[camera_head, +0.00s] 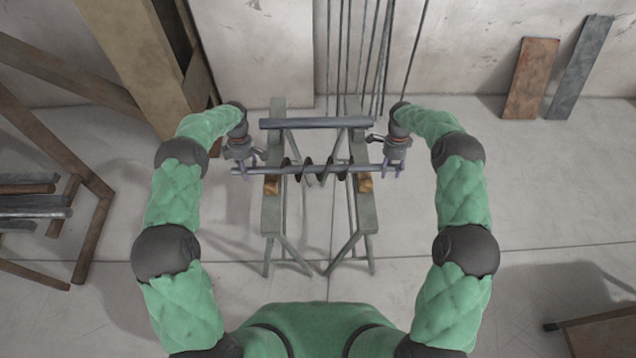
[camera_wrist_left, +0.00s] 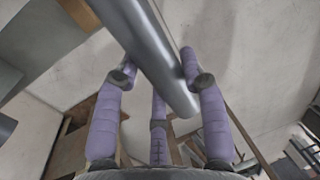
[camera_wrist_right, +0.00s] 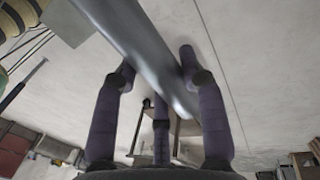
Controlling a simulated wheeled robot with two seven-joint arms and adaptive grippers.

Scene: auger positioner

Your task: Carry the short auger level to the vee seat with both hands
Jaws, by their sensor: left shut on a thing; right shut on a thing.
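The short auger (camera_head: 318,170) is a grey shaft with dark spiral flights around its middle. It lies nearly level across the picture in the head view, over the two beams of a grey-green trestle stand (camera_head: 272,215). My left gripper (camera_head: 247,171) is shut on its left end, and the shaft end (camera_wrist_left: 165,75) shows between the purple fingers in the left wrist view. My right gripper (camera_head: 391,171) is shut on its right end, and the shaft (camera_wrist_right: 150,55) also shows in the right wrist view. Wooden vee blocks (camera_head: 271,184) (camera_head: 365,183) sit on the beams just in front of the shaft; contact cannot be told.
A thick grey bar (camera_head: 316,123) lies across the far part of the stand. Timber and metal racks (camera_head: 85,190) stand at the left. Boards (camera_head: 530,78) lean on the back wall. A brown table (camera_head: 600,335) is at the lower right. Floor right of the stand is clear.

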